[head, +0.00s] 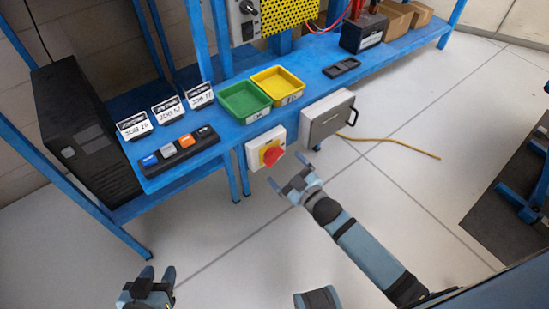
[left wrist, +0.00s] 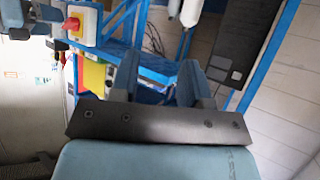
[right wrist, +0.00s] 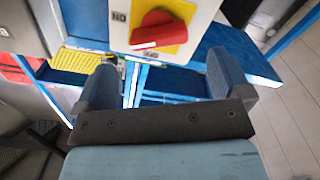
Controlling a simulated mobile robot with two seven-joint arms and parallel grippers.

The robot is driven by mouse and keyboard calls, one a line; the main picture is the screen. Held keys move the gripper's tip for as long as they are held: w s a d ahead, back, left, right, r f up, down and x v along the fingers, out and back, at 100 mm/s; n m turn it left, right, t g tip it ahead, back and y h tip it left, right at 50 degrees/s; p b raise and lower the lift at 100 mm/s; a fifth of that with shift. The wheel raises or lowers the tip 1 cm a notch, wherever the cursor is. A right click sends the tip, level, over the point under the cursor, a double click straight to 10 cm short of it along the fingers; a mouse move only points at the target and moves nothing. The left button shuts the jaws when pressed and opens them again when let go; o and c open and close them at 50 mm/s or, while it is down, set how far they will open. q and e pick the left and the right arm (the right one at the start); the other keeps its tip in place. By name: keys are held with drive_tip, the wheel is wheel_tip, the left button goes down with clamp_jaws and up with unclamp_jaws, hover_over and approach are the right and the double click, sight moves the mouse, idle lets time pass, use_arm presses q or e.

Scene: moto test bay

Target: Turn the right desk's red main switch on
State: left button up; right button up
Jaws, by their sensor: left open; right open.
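The red main switch (head: 272,156) is a red rotary knob on a yellow plate on a white box (head: 252,157) at the blue desk's front edge. In the right wrist view the knob (right wrist: 158,29) is large, its grip bar lying nearly level, slightly tilted. My right gripper (head: 295,181) is open and empty, just in front of and below the switch, apart from it. In the left wrist view the knob (left wrist: 74,24) shows at the upper left. My left gripper (head: 152,279) is open and empty, low at the left, well away from the desk.
A grey metal box (head: 327,121) with a handle hangs right of the switch, with a yellow cable on the floor. Green (head: 243,100) and yellow (head: 277,85) bins, a button strip (head: 180,149) and label cards stand on the desk. A black tower (head: 82,130) stands left. Floor in front is clear.

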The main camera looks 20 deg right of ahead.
sight(277, 159)
use_arm(q)
drive_tip(key=shift+w+d+r+b, duration=0.1)
drive_tip(key=shift+b, duration=0.2)
use_arm(e)
drive_tip(key=x, duration=0.5)
drive_tip(key=shift+w+a, duration=0.1)
drive_tip(key=shift+w, duration=0.2)
drive_tip(key=c, duration=0.9)
drive_tip(key=shift+r+m+p, duration=0.25)
drive_tip(key=shift+m+p, duration=0.25)
drive_tip(key=shift+p, duration=0.25)
drive_tip(key=shift+r+m+p, duration=0.1)
drive_tip(key=shift+m+p, duration=0.5)
drive_tip(key=shift+p, duration=0.1)
drive_tip(key=shift+m+p, duration=0.75)
drive_tip(key=shift+m, duration=0.35)
drive_tip(key=shift+f+m, duration=0.3)
drive_tip(key=shift+m, duration=0.2)
use_arm(q)
drive_tip(key=shift+s+a+r, duration=0.2)
drive_tip(key=shift+a+r, duration=0.05)
drive_tip(key=shift+a, duration=0.15)
